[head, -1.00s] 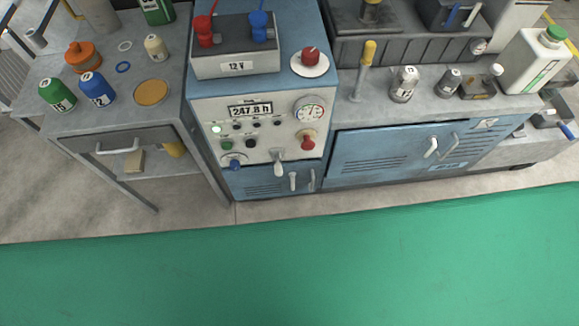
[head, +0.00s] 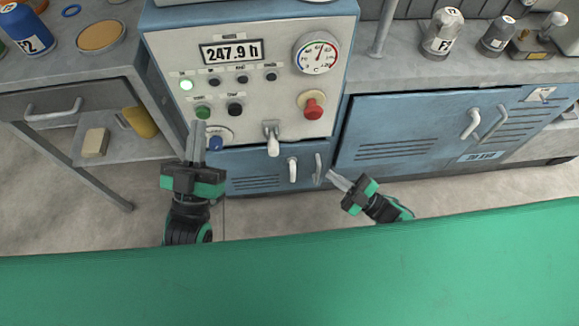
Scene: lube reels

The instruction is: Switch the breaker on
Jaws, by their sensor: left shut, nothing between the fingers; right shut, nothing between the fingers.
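The control panel (head: 262,95) on the blue cabinet carries a white-handled lever (head: 272,140) at its lower edge, which looks like the breaker. Its handle points down. My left gripper (head: 196,128) is shut and empty, pointing up in front of the panel's lower left, left of the lever. Its fingers overlap the area near a green button (head: 202,112) and a blue knob (head: 215,141); I cannot tell whether they touch. My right gripper (head: 331,174) is shut and empty, low and right of the lever, in front of the cabinet doors, apart from the lever.
A red stop button (head: 313,107) and a gauge (head: 316,54) sit right of the lever. A grey table (head: 70,66) stands left, a blue cupboard (head: 420,128) right.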

